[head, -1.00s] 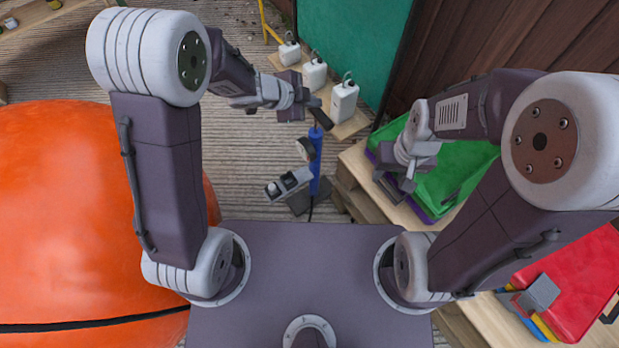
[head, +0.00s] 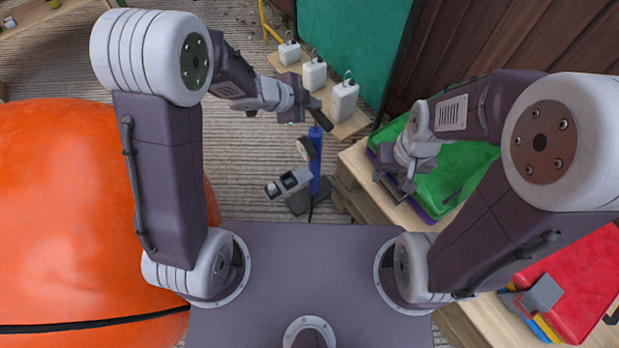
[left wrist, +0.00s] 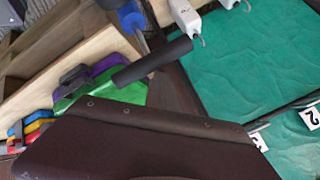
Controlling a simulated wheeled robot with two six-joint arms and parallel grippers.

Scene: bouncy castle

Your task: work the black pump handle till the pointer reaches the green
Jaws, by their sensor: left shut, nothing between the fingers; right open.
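The black pump handle (head: 322,120) is a dark bar across the top of the blue pump (head: 315,160). In the left wrist view the handle (left wrist: 152,62) lies on a slant, with a bare grey rod (left wrist: 141,40) between it and the blue body (left wrist: 130,16). A round gauge (head: 305,148) sits on the pump's side; its pointer is too small to read. My left gripper (head: 313,102) is shut and empty, close beside the handle; I cannot tell if it touches. My right gripper (head: 391,187) is open and empty over the green-lined tray.
White hooked blocks (head: 343,100) stand on a plank behind the pump, by a teal panel (head: 350,40). A tray with green material (head: 455,170) is on the wooden bench at right, with a red piece (head: 578,285) nearer. A large orange inflatable (head: 70,210) fills the left.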

